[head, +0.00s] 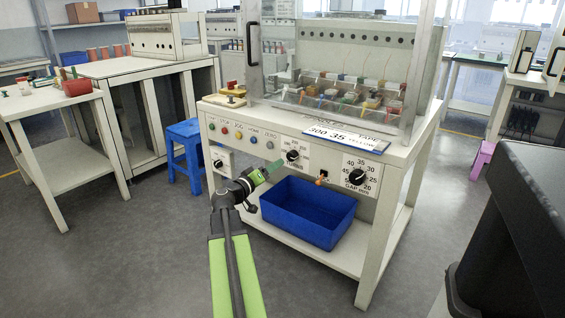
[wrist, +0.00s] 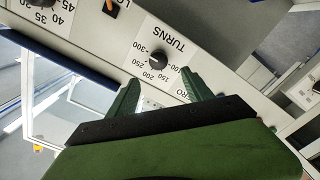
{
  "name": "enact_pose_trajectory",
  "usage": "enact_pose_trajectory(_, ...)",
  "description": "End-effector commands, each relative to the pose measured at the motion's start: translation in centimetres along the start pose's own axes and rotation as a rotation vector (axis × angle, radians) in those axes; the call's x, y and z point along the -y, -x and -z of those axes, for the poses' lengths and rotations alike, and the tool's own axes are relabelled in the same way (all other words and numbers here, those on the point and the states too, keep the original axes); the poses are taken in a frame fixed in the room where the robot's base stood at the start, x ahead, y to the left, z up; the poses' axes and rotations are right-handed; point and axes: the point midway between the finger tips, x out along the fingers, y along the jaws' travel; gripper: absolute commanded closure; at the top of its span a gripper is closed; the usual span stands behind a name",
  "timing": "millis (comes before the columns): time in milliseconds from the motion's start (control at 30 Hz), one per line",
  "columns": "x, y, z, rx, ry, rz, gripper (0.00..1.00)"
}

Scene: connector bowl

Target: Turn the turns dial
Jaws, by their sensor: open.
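The turns dial (head: 292,156) is a small black knob on a white panel on the front of the white machine bench. My gripper (head: 268,170) is just left of and in front of the dial in the head view. In the wrist view my gripper (wrist: 160,82) is open, its green fingers on either side of the dial and short of it. Nothing is between the fingers.
The gap dial (head: 357,177) is on the panel to the right, past an orange-lit switch (head: 320,180). Coloured buttons (head: 239,135) line the left. A blue bin (head: 309,212) stands on the shelf below. A card reading 300 35 (head: 335,137) sits above the panel.

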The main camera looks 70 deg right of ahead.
Motion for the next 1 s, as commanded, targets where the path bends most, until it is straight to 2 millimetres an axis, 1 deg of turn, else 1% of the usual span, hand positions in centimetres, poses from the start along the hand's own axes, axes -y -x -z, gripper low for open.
enact_pose_trajectory(33, -0.1, 1.8, -0.1, -0.003, 0.0, 0.003, 0.41)
enact_pose_trajectory(100, 0.0, 3.4, 0.0, -0.003, 0.0, 0.003, 0.41)
enact_pose_trajectory(200, 0.0, 5.3, 0.0, -0.002, 0.0, 0.002, 0.41)
enact_pose_trajectory(300, 0.0, 6.5, 0.0, 0.0, 0.0, 0.001, 0.41)
enact_pose_trajectory(467, 0.1, 7.2, 0.1, 0.0, 0.0, 0.001, 0.41)
enact_pose_trajectory(933, 0.1, 7.2, 0.1, 0.0, 0.0, 0.0, 0.41)
enact_pose_trajectory(967, 0.4, 7.5, 0.4, -0.006, 0.0, 0.006, 0.41)
enact_pose_trajectory(1000, 0.9, 8.3, 1.1, -0.018, 0.0, 0.019, 0.41)
